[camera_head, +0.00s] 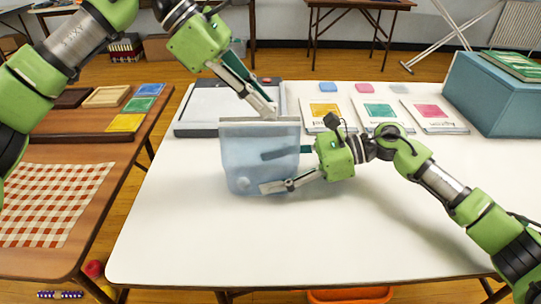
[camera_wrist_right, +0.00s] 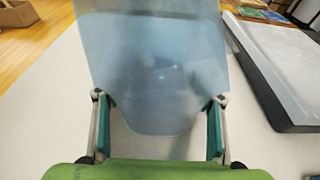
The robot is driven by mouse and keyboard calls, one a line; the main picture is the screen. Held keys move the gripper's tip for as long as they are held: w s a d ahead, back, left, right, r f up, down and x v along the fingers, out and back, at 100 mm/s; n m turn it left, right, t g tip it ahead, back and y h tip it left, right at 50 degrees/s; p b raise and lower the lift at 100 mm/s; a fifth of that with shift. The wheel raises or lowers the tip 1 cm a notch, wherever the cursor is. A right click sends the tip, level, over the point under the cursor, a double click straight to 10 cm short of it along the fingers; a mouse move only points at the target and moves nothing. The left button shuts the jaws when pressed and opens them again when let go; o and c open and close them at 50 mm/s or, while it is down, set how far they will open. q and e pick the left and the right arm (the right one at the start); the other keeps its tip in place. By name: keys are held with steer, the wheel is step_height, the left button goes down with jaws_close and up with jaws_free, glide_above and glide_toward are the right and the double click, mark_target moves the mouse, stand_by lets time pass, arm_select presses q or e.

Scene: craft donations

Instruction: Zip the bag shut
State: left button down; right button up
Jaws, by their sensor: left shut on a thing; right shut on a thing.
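A translucent blue bag (camera_head: 258,170) stands upright on the white table, with a paler strip (camera_head: 243,122) along its straight top edge. It fills the middle of the right wrist view (camera_wrist_right: 155,65). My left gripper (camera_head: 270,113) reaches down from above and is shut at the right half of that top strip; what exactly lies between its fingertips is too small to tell. My right gripper (camera_head: 264,171) comes from the right and is shut on the bag's body, with a finger (camera_wrist_right: 104,112) on one side and a finger (camera_wrist_right: 216,116) on the other. No zip slider can be made out.
A grey flat tray (camera_head: 200,105) lies behind the bag. Several packets with coloured labels, one yellow (camera_head: 325,111), lie at the back. A teal box (camera_head: 490,100) stands at the back right. The white table's front (camera_head: 290,245) is clear. A brown table (camera_head: 95,150) is at left.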

arm_select(q)
steer(key=shift+s+d+f, duration=0.1)
steer(key=shift+s+d, duration=0.05)
steer(key=shift+d, duration=0.65)
steer(key=shift+s+d, duration=0.15)
steer(key=shift+d, duration=0.65)
arm_select(e)
steer(key=shift+w, duration=0.1)
arm_select(q)
steer(key=c, duration=2)
jaws_free()
steer(key=shift+w, duration=0.1)
steer(key=shift+c, duration=0.9)
steer(key=shift+r, duration=3.6)
arm_select(e)
steer(key=o, duration=0.9)
